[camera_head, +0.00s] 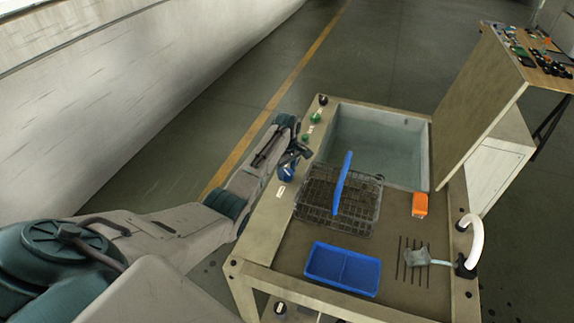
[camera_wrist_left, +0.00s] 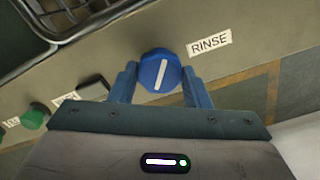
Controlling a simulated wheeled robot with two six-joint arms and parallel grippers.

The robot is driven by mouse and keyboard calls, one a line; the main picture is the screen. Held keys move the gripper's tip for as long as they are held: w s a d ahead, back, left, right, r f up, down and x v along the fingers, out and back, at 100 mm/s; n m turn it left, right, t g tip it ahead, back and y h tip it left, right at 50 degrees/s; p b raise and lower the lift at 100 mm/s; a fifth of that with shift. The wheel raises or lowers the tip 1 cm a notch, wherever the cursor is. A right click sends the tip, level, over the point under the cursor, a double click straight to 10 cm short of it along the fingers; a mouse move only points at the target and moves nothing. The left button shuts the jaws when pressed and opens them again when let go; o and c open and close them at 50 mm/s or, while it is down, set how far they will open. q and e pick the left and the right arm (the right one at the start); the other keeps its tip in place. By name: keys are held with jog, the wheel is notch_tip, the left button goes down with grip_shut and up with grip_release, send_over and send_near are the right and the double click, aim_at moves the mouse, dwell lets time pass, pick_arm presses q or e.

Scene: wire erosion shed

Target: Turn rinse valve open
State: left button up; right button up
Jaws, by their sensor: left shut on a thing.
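The rinse valve is a blue round knob (camera_wrist_left: 160,74) with a white line across its face, beside a "RINSE" label (camera_wrist_left: 209,43) on the bench's front panel. In the wrist view the line runs close to upright, leaning slightly right. My left gripper (camera_wrist_left: 158,84) has one blue finger on each side of the knob and is shut on it. In the head view my left gripper (camera_head: 291,162) is at the bench's left edge, and the blue knob (camera_head: 287,172) shows partly behind it. My right gripper is not in view.
Green knobs (camera_head: 315,117) sit farther along the same panel. A wire basket (camera_head: 362,212) with a blue handle stands by a water tank (camera_head: 376,148).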

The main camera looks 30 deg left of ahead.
aim_at(287, 172)
pick_arm(q)
jog(key=n+p, duration=0.2)
jog(key=n, duration=0.1)
jog(key=shift+r+n, duration=0.15)
jog(key=shift+n, duration=1.95)
jog(key=o, duration=1)
notch_tip(287, 172, up, 10)
jog(key=b, duration=0.3)
jog(key=shift+r, duration=0.25)
